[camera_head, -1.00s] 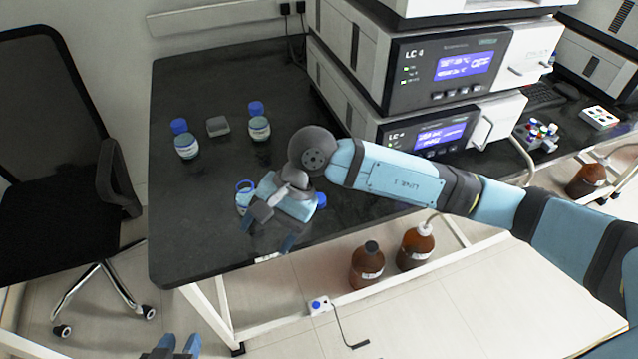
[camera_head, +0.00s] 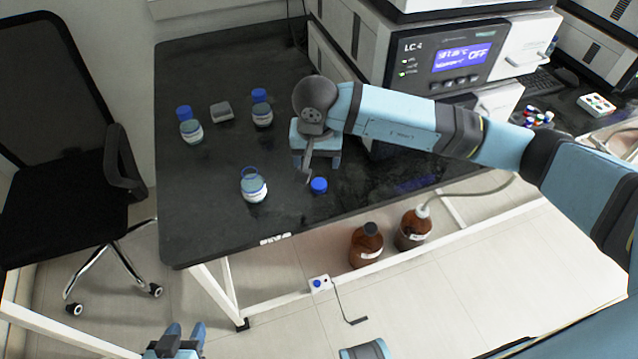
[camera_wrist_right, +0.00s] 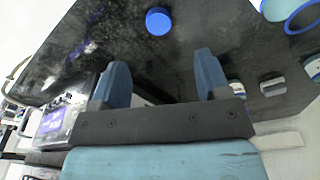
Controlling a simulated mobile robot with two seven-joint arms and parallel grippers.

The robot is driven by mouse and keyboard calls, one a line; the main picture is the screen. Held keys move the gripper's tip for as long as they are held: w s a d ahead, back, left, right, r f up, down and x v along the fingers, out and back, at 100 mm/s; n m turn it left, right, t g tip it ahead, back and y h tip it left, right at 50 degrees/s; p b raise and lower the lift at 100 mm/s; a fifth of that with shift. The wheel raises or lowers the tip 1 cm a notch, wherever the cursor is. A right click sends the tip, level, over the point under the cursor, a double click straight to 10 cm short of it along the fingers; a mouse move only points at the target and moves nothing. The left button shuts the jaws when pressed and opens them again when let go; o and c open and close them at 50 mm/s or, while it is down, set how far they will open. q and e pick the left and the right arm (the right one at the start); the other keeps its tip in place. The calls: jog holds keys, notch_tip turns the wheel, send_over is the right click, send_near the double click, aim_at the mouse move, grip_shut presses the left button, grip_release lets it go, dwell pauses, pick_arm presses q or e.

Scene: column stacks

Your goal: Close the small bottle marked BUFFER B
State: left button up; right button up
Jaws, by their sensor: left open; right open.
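A small open bottle (camera_head: 254,188) with a white label stands upright near the front of the dark bench; its writing is too small to read. Its blue rim also shows at the top right of the right wrist view (camera_wrist_right: 291,14). A loose blue cap (camera_head: 319,185) lies on the bench to its right, and shows in the wrist view (camera_wrist_right: 158,21) beyond the fingertips. My right gripper (camera_head: 317,165) is open and empty, just behind the cap in the head view; its spread fingers show in the wrist view (camera_wrist_right: 163,78). My left gripper (camera_head: 185,333) is open at the bottom edge, away from the bench.
Two blue-capped bottles, one at the left (camera_head: 191,130) and one further right (camera_head: 262,114), stand at the back with a small grey block (camera_head: 221,112) between them. Stacked LC instruments (camera_head: 450,60) stand at the right. The bench's front left is clear. Brown bottles (camera_head: 367,246) stand below.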

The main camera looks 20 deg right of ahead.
send_over(319, 183)
jog(key=s, duration=0.1)
jog(key=f, duration=0.3)
jog(key=a+f, duration=0.1)
jog(key=f, duration=0.1)
jog(key=shift+s+f, duration=0.1)
jog(key=shift+f, duration=0.1)
jog(key=shift+w+d+f, duration=0.15)
jog(key=shift+w+f, duration=0.05)
jog(key=shift+f, duration=0.65)
jog(key=shift+w+d+f, duration=0.15)
jog(key=shift+f, duration=0.7)
jog(key=shift+w+d+f, duration=0.15)
jog(key=shift+w+f, duration=0.05)
jog(key=shift+f, duration=0.65)
jog(key=shift+c, duration=0.5)
jog(key=c, duration=0.9)
